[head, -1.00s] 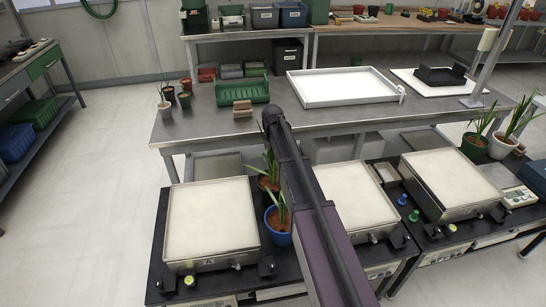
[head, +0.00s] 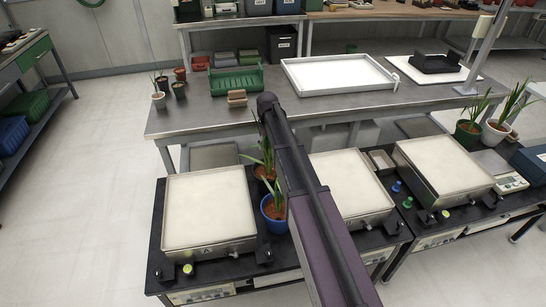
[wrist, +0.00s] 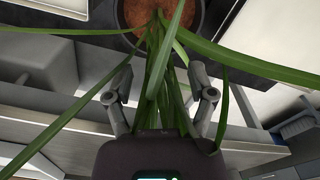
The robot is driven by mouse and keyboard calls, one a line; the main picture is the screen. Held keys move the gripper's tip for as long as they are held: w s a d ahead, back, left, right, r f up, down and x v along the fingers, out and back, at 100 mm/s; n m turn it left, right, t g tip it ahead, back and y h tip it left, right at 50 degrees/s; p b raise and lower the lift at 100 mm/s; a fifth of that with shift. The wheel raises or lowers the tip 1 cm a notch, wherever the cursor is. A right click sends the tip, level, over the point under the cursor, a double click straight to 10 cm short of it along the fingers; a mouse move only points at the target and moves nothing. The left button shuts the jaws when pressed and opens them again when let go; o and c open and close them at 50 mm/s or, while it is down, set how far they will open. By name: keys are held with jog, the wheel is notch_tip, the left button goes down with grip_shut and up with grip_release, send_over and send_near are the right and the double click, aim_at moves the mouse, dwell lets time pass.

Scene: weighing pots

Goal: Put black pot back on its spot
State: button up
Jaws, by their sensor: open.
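In the wrist view a dark, black-looking pot (wrist: 200,18) with brown soil is at the top middle, partly cut off by the frame. Its long green leaves (wrist: 160,75) stretch towards the camera. My gripper (wrist: 161,80) is open, with a finger on each side of the leaf bunch; the pot lies beyond the fingertips, outside the jaws. In the head view my arm hides the gripper. A plant with reddish soil (head: 264,174) shows beside the arm, behind a blue pot (head: 272,215); its pot wall is too hidden to tell its colour.
White-topped scales stand left (head: 209,207), middle (head: 349,183) and right (head: 443,172) on the black bench. Green (head: 467,133) and white (head: 494,137) pots stand at right. The grey table behind holds a white tray (head: 284,72), green rack (head: 236,82) and small pots (head: 158,101).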

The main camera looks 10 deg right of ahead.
jog(key=s+m, duration=0.4)
jog(key=s, duration=2.5)
